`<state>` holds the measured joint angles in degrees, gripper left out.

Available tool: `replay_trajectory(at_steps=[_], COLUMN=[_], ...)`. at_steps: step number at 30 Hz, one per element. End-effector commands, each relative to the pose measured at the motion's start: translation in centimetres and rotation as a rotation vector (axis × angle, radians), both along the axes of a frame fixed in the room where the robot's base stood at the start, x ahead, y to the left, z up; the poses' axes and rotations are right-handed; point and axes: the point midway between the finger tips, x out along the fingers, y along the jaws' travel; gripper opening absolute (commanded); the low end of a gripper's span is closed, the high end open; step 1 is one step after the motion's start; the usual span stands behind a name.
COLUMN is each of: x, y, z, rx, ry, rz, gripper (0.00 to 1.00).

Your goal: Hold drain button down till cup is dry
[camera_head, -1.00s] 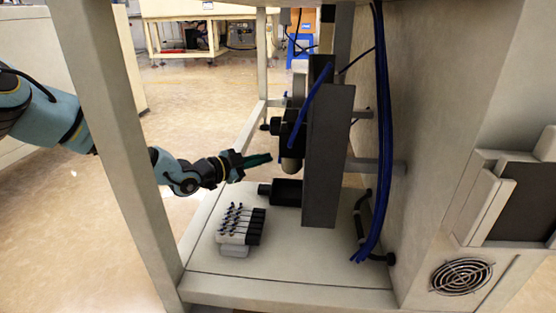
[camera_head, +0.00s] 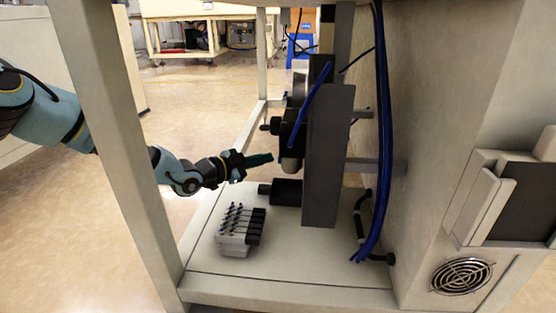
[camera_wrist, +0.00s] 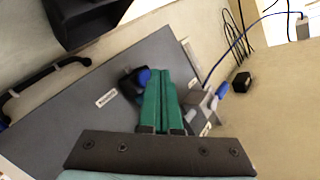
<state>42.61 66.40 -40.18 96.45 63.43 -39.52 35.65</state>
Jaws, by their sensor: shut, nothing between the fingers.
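The filter unit (camera_head: 291,128) is a dark body on the upright grey plate, under the machine's top. Its pale rounded cup (camera_head: 291,165) hangs below it. My gripper (camera_head: 270,158), with green fingers, reaches in from the left, its tips just left of the cup. I cannot tell whether they touch it. In the wrist view the fingers (camera_wrist: 165,74) lie side by side, shut and empty. A blue round part (camera_wrist: 143,76) is close to their left, and another blue part (camera_wrist: 221,90) is to their right. I cannot tell which is the drain button, or whether the cup holds water.
A valve block (camera_head: 240,228) with several blue-tipped fittings stands on the base shelf (camera_head: 300,270). The grey plate (camera_head: 328,155) stands right of the cup. Blue hoses (camera_head: 383,130) hang farther right. A frame post (camera_head: 115,150) crosses in front of my arm.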

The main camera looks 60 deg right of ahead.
Motion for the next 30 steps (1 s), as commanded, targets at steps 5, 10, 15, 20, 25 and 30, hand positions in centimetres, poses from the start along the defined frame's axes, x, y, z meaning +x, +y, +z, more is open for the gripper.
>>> replay_trajectory(at_steps=[5, 10, 15, 20, 25, 30], x=[-0.42, -0.4, -0.45, -0.61, -0.79, -0.96], y=[-0.13, -0.12, -0.13, -0.18, -0.24, -0.3], z=[0.02, 0.02, 0.01, 0.0, 0.02, 0.02], rx=[0.0, 0.0, 0.001, -0.001, -0.001, 0.0], ry=[-0.001, 0.0, 0.0, -0.001, -0.001, -0.001], rz=[0.0, 0.0, -0.001, -0.002, -0.002, -0.001], gripper=[0.0, 0.0, 0.0, 0.0, 0.0, 0.0])
